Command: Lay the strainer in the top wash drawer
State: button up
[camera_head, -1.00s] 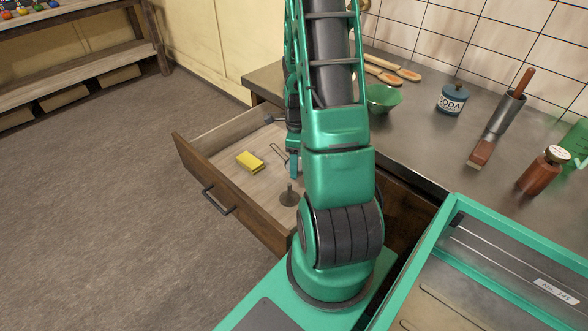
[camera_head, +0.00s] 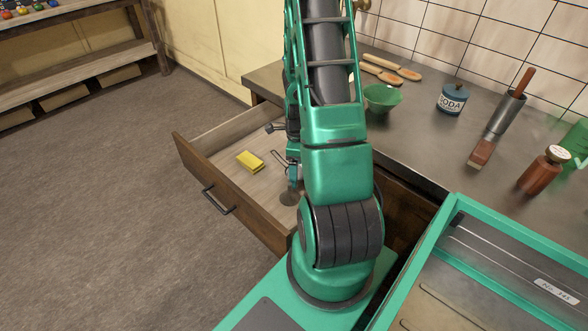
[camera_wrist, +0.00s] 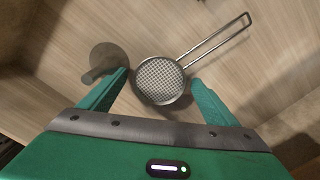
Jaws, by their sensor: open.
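The strainer (camera_wrist: 160,80) is a round metal mesh bowl with a long wire handle. In the wrist view it shows against the drawer floor, its handle pointing up and right. In the head view only its handle (camera_head: 281,158) shows; my arm hides the bowl. My gripper (camera_wrist: 160,79) is open, with one finger on each side of the bowl and gaps between. In the head view my gripper (camera_head: 293,180) is low inside the drawer. The top wash drawer (camera_head: 190,155) is pulled open, with a pale wood floor and dark front. Whether the strainer rests fully on the floor is unclear.
In the drawer are a yellow sponge-like block (camera_head: 250,161) and a dark round plug-like piece (camera_wrist: 108,60) left of the strainer. The counter (camera_head: 420,130) holds a green bowl (camera_head: 383,98), a soda tin (camera_head: 453,99) and a brown bottle (camera_head: 545,170).

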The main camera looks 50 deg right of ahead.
jog(key=shift+r, duration=0.1)
notch_tip(320, 180, up, 11)
jog(key=s+a+r+n, duration=0.3)
jog(key=a+r+n, duration=0.1)
jog(key=r+n, duration=0.15)
jog(key=s+a+r+n, duration=0.3)
jog(key=r+n, duration=0.2)
jog(key=r, duration=0.2)
jog(key=s+a+r+n, duration=0.6)
jog(key=s+a+n, duration=0.2)
jog(key=n, duration=0.4)
jog(key=shift+s+a+n, duration=0.2)
jog(key=shift+s+n, duration=0.15)
jog(key=shift+s, duration=0.4)
jog(key=shift+w, duration=0.15)
jog(key=shift+w+f, duration=0.15)
jog(key=shift+w, duration=0.35)
